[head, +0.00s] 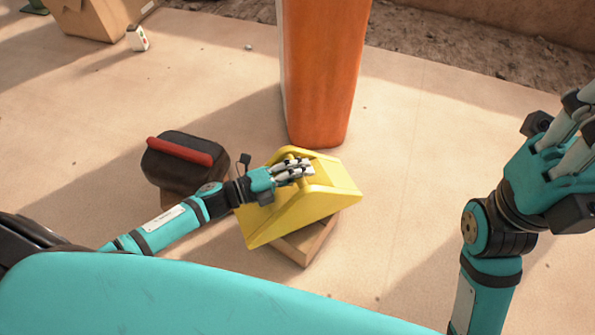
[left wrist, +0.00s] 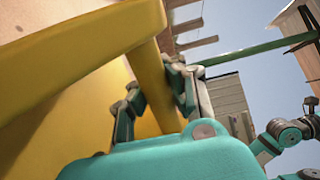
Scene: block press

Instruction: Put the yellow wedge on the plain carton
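The yellow wedge (head: 305,208) has a sloped body and a raised handle. It rests over a low brown block (head: 308,241), which shows beneath its front. My left gripper (head: 296,170) is at the handle on top. In the left wrist view, its fingers (left wrist: 155,92) lie on both sides of the yellow handle bar (left wrist: 148,60) and appear closed on it; the exact contact is partly hidden. A brown carton (head: 98,18) stands at the top left, cut by the frame edge. My right gripper (head: 572,130) is raised at the right, empty, with its fingers apart.
A black object with a red handle (head: 183,152) stands on a brown block left of the wedge. A tall orange post (head: 322,70) rises just behind the wedge. A small white box (head: 137,39) is near the carton. The floor right of the wedge is clear.

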